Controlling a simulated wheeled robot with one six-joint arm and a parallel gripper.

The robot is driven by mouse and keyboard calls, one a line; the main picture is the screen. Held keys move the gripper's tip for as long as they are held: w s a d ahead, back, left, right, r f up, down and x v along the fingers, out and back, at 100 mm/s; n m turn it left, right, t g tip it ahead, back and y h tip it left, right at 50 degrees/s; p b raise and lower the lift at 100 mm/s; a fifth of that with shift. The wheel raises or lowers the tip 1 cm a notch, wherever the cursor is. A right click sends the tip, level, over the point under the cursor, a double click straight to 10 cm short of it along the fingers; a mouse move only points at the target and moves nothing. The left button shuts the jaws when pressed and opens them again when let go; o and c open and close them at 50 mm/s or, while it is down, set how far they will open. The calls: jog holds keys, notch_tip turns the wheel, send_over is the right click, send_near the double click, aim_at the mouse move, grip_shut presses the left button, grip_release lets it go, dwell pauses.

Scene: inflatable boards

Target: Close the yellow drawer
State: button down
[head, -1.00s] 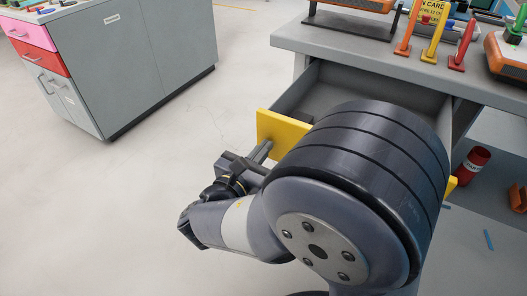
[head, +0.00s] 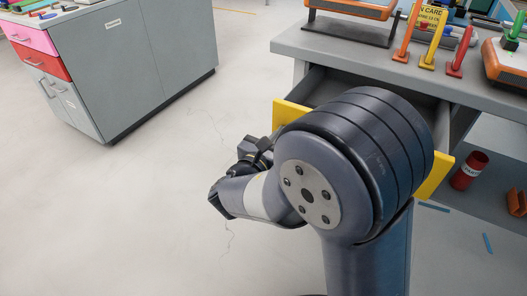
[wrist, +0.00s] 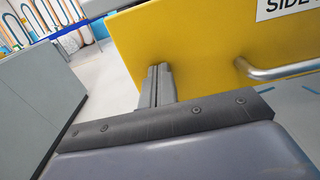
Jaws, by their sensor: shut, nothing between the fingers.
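The yellow drawer (head: 289,114) is under the grey workbench and stands partly open, its grey inside showing behind the front. My arm hides the middle of its front in the head view. In the wrist view, the yellow front (wrist: 205,45) fills the upper right, with a metal bar handle (wrist: 285,70) and part of a white label. My gripper (wrist: 160,70) is shut and empty, its fingertips at the yellow front, left of the handle. They look pressed against it, though exact contact is hard to tell. In the head view the fingertips are hidden.
The grey workbench (head: 400,65) carries orange devices and colored upright pieces. A red can (head: 469,170) stands below, right of the drawer. A grey cabinet (head: 135,70) with pink and red drawers stands at the left. The floor between is clear.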

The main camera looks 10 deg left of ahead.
jog(key=x, duration=2.2)
jog(key=shift+w+f, duration=0.1)
jog(key=shift+w, duration=0.1)
jog(key=shift+w+d+r, duration=0.1)
jog(key=shift+w+r, duration=0.05)
jog(key=shift+r, duration=0.05)
jog(key=shift+r, duration=0.1)
